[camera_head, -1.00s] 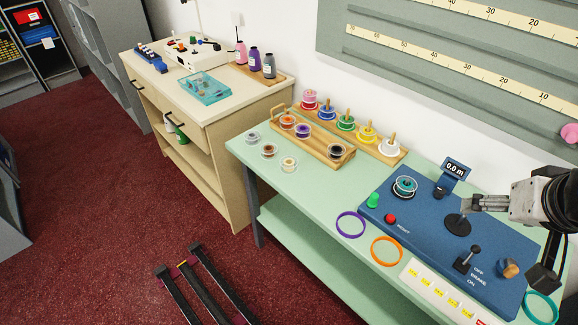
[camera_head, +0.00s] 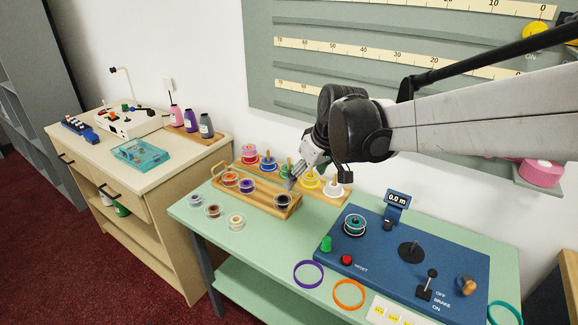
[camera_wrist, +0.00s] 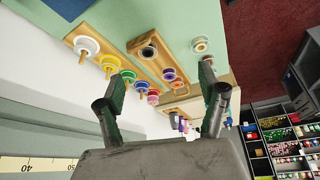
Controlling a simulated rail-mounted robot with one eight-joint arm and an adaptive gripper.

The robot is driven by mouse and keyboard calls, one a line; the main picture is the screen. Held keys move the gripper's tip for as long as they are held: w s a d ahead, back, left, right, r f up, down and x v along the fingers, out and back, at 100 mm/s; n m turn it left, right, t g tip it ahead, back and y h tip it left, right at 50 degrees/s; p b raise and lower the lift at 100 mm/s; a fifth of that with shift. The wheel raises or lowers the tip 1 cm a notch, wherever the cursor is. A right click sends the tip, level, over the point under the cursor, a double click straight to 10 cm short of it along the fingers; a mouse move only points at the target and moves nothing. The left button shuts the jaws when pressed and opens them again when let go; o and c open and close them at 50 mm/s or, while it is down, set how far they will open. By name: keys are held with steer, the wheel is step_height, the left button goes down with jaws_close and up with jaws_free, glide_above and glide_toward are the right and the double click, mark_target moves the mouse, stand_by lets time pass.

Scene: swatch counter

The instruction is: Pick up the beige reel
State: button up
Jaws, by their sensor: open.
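The beige reel (camera_head: 236,222) is a clear-flanged spool lying flat on the green counter, near its front left edge. It also shows in the wrist view (camera_wrist: 200,45), near the counter's edge and close to one fingertip in the picture. My gripper (camera_head: 290,183) is above the right end of the wooden tray, to the right of the beige reel and apart from it. In the wrist view its two fingers (camera_wrist: 162,76) are spread with nothing held between them.
The wooden tray (camera_head: 268,204) holds orange, purple and dark reels. Behind it a peg rack (camera_head: 327,197) bears several coloured reels. A blue winding machine (camera_head: 375,250) stands at right, with purple and orange rings in front.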

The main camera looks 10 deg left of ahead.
mark_target(236, 220)
steer(key=w+a+f+n+g, duration=0.1)
steer(key=a+f+n, duration=0.1)
steer(key=a+f, duration=0.55)
steer(key=w+a+f+n+g, duration=0.15)
steer(key=a+f, duration=0.25)
steer(key=a, duration=0.6)
steer(key=shift+n+t+y, duration=0.25)
steer(key=shift+n+y, duration=0.05)
steer(key=shift+n, duration=0.05)
steer(key=x, duration=0.9)
steer(key=s+b+x, duration=0.1)
steer(key=x, duration=0.4)
steer(key=shift+a+f, duration=0.15)
steer(key=c, duration=1.2)
